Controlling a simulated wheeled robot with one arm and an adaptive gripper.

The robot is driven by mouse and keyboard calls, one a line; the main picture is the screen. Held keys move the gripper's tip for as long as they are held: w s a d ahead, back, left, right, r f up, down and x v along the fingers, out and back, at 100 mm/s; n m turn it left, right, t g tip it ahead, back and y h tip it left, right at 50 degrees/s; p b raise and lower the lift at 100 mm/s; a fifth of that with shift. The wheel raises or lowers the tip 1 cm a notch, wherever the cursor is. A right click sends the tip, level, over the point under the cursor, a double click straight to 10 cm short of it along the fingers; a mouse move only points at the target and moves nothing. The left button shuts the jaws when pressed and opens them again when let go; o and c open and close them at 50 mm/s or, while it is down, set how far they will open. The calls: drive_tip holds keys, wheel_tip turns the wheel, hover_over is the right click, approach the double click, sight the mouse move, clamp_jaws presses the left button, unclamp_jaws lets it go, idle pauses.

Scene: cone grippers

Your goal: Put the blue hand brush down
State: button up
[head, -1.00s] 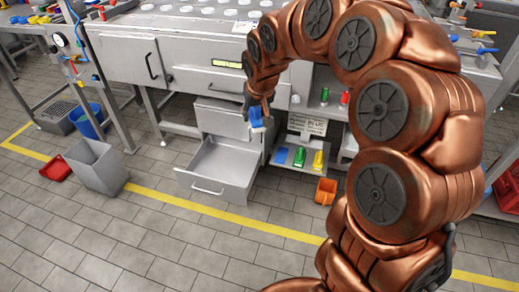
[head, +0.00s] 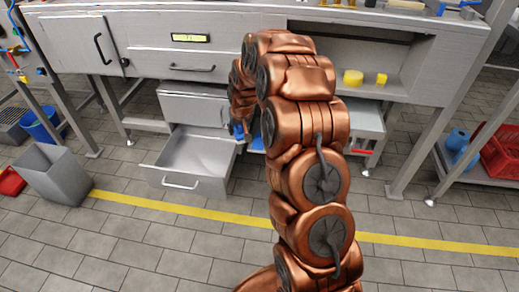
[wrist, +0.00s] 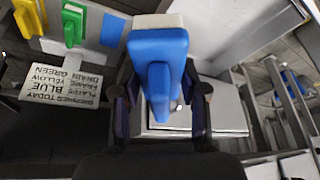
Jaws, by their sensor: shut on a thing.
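The blue hand brush (wrist: 158,62), with a pale bristle edge, is held between the two dark fingers of my gripper (wrist: 160,95) in the wrist view. It is up in the air, and nothing is seen touching it but the fingers. In the head view my arm hides most of the gripper; a bit of blue (head: 238,131) shows beside it. An upside-down sign (wrist: 62,88) names blue, yellow and green.
An open, empty-looking drawer (head: 182,181) juts out under the grey bench (head: 225,28), left of my arm. A grey bin (head: 60,180) and a blue bucket (head: 42,126) stand at left. Red crates (head: 503,155) are at right. The tiled floor in front is clear.

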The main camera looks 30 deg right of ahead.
drive_tip(key=s+d+f+m+b, duration=0.1)
drive_tip(key=d+f+b, duration=0.3)
drive_tip(key=f, duration=0.5)
drive_tip(key=d+f+b, duration=0.2)
drive_tip(key=d+f, duration=0.5)
drive_tip(key=f, duration=0.2)
drive_tip(key=shift+h, duration=0.4)
drive_tip(key=w+d+b, duration=0.1)
drive_tip(key=w, duration=0.2)
drive_tip(key=w+d+b, duration=0.1)
drive_tip(key=w+d, duration=0.1)
drive_tip(key=w, duration=0.2)
drive_tip(key=w+d+f+b, duration=0.1)
drive_tip(key=w+d, duration=0.1)
drive_tip(key=w, duration=0.2)
drive_tip(key=shift+w+b, duration=0.25)
drive_tip(key=shift+b, duration=0.1)
drive_tip(key=shift+w+d+b, duration=0.25)
drive_tip(key=shift+w+d, duration=0.05)
drive_tip(key=shift+w, duration=0.4)
drive_tip(key=shift+w+d+b, duration=0.2)
drive_tip(key=shift+w+d, duration=0.1)
drive_tip(key=shift+w, duration=0.35)
drive_tip(key=shift+f+b, duration=1.15)
drive_tip(key=shift+f, duration=0.75)
drive_tip(key=shift+r, duration=0.15)
drive_tip(key=o, duration=1.2)
